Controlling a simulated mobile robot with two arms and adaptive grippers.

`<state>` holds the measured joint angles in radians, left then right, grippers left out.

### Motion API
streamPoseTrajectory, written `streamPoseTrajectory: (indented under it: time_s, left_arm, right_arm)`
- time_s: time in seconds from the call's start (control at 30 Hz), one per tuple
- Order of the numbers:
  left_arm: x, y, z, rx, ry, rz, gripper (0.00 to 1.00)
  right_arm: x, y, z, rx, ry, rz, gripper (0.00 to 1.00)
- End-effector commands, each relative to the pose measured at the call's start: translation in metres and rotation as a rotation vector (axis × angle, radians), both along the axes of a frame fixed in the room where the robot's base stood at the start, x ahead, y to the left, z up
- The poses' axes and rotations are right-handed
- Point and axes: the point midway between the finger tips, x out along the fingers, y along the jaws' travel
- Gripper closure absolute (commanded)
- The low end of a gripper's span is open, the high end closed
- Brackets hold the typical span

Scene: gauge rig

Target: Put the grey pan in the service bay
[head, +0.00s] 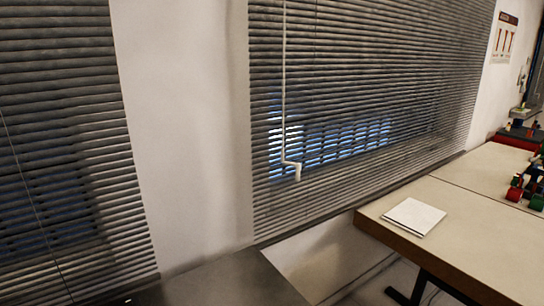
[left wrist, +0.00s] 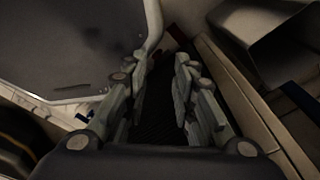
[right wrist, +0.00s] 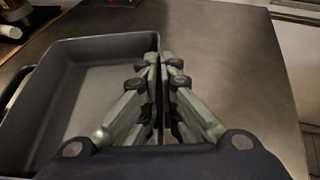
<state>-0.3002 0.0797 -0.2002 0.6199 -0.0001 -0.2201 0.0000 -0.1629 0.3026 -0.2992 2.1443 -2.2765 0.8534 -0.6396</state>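The grey pan (right wrist: 100,85) is a shallow rectangular tray in the right wrist view, on a dark grey tabletop (right wrist: 235,60). My right gripper (right wrist: 160,62) is at the pan's right wall, one finger inside and one outside, closed together on the rim. My left gripper (left wrist: 161,62) is open, with a clear gap between its fingers and nothing held. Neither gripper shows in the head view, and neither does the pan. I cannot make out the service bay in any view.
In the head view, a dark surface (head: 225,282) lies at the bottom, and a light table (head: 480,225) at right holds a white pad (head: 414,216) and red and green parts (head: 525,185). The left wrist view shows a metal box (left wrist: 278,45) and a dark panel (left wrist: 75,45).

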Motion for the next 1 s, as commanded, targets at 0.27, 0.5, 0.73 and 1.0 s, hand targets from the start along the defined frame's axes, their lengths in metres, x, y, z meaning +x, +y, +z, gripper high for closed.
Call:
streamPoseTrajectory:
  time_s: [0.27, 0.5, 0.73, 1.0]
  left_arm:
    - [0.0, 0.0, 0.0, 0.0, 0.0, 0.0, 0.75]
    - [0.0, 0.0, 0.0, 0.0, 0.0, 0.0, 0.75]
    - [0.0, 0.0, 0.0, 0.0, -0.001, 0.0, 0.75]
    - [0.0, 0.0, 0.0, 0.0, -0.001, 0.0, 0.75]
  right_arm:
    - [0.007, -0.082, 0.042, 0.0, -0.004, -0.02, 1.0]
    - [-0.006, -0.135, 0.081, -0.001, -0.003, -0.001, 1.0]
    - [-0.02, -0.161, 0.104, -0.001, -0.001, 0.021, 1.0]
    - [-0.023, -0.167, 0.108, -0.007, 0.002, 0.029, 1.0]
